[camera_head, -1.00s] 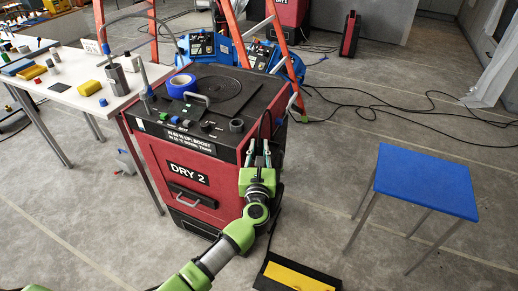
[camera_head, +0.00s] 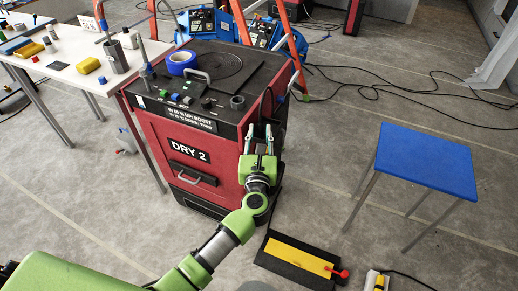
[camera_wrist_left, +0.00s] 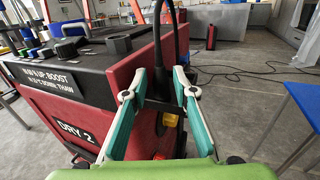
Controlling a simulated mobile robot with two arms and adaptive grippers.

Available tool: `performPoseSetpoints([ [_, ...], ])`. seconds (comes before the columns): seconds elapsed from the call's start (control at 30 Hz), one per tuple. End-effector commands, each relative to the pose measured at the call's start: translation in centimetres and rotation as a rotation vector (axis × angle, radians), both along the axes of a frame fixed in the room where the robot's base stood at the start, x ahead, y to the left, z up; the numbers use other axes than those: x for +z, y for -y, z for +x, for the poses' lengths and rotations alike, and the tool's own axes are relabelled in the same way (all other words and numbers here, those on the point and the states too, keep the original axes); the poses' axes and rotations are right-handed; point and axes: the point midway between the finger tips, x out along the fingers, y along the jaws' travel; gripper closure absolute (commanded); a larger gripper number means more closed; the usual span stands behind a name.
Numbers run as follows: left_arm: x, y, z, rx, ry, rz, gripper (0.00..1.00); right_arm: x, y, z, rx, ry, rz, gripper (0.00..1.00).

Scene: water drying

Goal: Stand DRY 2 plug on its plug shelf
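The red and black DRY 2 machine (camera_head: 188,152) stands in the middle of the head view. A black cable (camera_wrist_left: 172,30) comes down along its right side in the left wrist view. It runs to a dark plug-like part with a yellow piece (camera_wrist_left: 169,120) low between my fingers, probably the DRY 2 plug; its outline is partly hidden. My left gripper (camera_head: 260,128) is beside the machine's right side, its two teal fingers apart. In the left wrist view the fingertips (camera_wrist_left: 154,84) sit either side of the cable; contact is not visible. I cannot make out the plug shelf. My right gripper is not in view.
A blue-topped table (camera_head: 428,160) stands to the right. A black and yellow floor unit (camera_head: 297,257) with a red knob lies in front. A white table (camera_head: 70,66) with several objects is at the left. Orange ladder legs and loose cables are behind. Floor between machine and blue table is clear.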

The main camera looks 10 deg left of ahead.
Motion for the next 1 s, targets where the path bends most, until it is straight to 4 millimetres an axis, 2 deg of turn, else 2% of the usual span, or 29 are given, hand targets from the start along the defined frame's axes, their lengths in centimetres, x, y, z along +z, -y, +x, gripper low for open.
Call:
performPoseSetpoints([
  [0.03,-0.2,0.3,-1.3,0.0,-0.002,-0.005,0.74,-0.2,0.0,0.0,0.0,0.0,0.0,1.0],
  [0.2,-0.3,1.0,-4.7,0.0,-0.003,-0.002,0.74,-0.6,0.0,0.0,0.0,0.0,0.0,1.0],
  [0.4,-0.2,1.5,-7.3,0.0,-0.001,-0.001,0.74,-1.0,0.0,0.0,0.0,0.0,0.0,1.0],
  [0.6,-0.1,1.7,-8.2,0.0,0.0,0.0,0.74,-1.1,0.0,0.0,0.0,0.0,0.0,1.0],
  [0.83,-0.4,1.7,-8.2,-0.003,-0.006,0.023,0.74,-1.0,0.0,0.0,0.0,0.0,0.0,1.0],
  [0.93,-2.2,1.9,-8.2,-0.024,-0.035,0.158,0.74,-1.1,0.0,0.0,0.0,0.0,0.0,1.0],
  [1.0,-4.8,2.2,-8.4,-0.06,-0.075,0.342,0.74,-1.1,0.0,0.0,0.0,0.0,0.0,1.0],
])
